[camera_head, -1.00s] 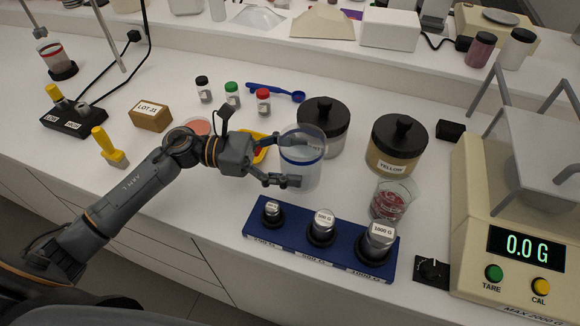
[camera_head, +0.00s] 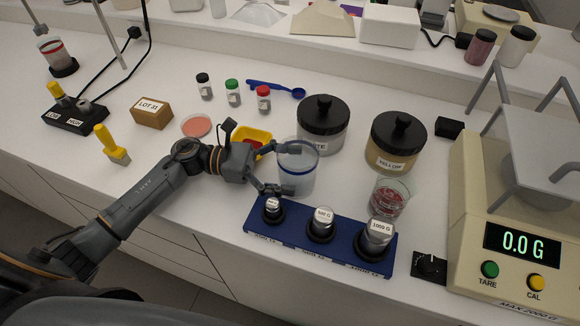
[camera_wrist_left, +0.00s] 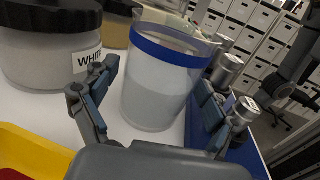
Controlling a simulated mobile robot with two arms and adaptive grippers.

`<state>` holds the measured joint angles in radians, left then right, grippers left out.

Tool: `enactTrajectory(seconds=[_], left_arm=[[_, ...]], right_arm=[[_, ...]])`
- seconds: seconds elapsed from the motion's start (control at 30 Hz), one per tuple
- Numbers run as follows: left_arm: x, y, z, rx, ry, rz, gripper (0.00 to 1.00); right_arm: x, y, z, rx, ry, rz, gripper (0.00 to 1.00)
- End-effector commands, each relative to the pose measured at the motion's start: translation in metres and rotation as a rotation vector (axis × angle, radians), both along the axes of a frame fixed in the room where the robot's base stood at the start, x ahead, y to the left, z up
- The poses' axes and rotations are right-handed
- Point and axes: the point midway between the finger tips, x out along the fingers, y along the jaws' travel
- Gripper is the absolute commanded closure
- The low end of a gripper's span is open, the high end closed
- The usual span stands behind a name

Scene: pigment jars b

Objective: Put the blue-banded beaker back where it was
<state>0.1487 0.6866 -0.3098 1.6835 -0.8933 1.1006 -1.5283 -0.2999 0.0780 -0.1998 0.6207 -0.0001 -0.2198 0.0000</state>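The blue-banded beaker (camera_head: 297,172) is clear, with a blue ring near its rim. It stands upright on the white counter, just behind the blue weight rack and in front of the white-pigment jar. In the left wrist view the beaker (camera_wrist_left: 158,92) sits between the two fingers, with a gap on both sides. My left gripper (camera_head: 286,170) is open, with its fingers spread on either side of the beaker; it also shows in the left wrist view (camera_wrist_left: 157,100). My right gripper is not in view.
The blue rack (camera_head: 290,238) with several weights is close in front. The white jar (camera_head: 322,130), yellow jar (camera_head: 394,145) and a glass with red contents (camera_head: 388,197) stand nearby. A yellow tray (camera_head: 262,137) is behind the gripper. The scale (camera_head: 510,220) is at right.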

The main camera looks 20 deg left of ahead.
Motion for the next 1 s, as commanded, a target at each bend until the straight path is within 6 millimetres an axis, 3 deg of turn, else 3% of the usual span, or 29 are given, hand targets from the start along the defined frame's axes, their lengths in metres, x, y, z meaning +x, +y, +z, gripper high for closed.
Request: enactTrajectory(seconds=[0.47, 0.67, 1.0], left_arm=[[0.0, 0.0, 0.006, 0.0, 0.001, 0.0, 0.02], [-0.006, 0.035, -0.003, 0.005, 0.001, 0.002, 0.02], [-0.016, 0.102, -0.001, 0.003, 0.001, 0.001, 0.02]], right_arm=[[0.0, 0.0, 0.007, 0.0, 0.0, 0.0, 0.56], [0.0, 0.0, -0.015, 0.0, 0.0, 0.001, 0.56], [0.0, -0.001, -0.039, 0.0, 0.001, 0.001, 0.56]])
